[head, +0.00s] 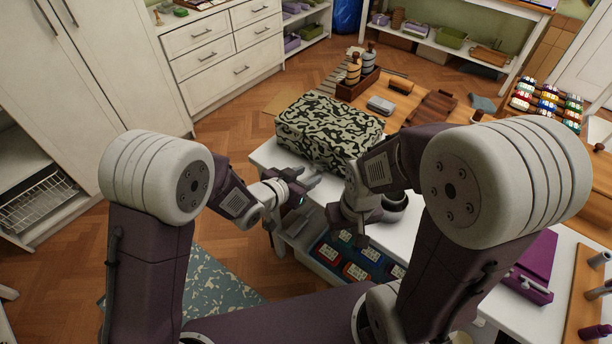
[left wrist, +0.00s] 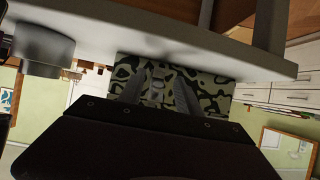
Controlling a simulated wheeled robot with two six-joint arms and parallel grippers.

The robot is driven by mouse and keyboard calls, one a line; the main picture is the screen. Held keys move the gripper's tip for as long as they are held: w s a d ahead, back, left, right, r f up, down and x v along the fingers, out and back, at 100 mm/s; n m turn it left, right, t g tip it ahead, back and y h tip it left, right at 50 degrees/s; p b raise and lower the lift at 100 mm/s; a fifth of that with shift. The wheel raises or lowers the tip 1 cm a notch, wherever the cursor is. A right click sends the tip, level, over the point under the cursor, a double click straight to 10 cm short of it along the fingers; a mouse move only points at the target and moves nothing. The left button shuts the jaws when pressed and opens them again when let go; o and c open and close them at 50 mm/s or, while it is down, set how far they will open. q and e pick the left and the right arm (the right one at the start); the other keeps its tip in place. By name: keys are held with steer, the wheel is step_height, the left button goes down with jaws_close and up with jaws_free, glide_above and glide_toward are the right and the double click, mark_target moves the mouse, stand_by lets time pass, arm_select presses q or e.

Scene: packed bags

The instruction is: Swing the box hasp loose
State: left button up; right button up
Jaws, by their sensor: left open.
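A box with a black and pale camouflage pattern (head: 325,128) sits on the white table (head: 268,154). My left gripper (head: 309,179) is at the table's near edge, just in front of the box, with its fingers apart and nothing held. The left wrist view, which looks upside down, shows its two fingers (left wrist: 157,88) pointing at the patterned face of the box (left wrist: 211,91). A small greyish spot shows between the fingers, too small to tell whether it is the hasp. My right gripper (head: 361,238) hangs lower, to the right; its jaws are not clear.
A dark round holder (head: 395,201) stands on the table beside my right arm. Bottles in a wooden caddy (head: 357,82) and a grey case (head: 381,105) stand behind the box. A tray of colored items (head: 360,262) lies below the tabletop. A purple case (head: 532,268) lies at the right.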

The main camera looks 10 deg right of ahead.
arm_select(q)
steer(key=p+v, duration=0.2)
steer(key=v, duration=0.5)
stand_by(0.6)
stand_by(0.4)
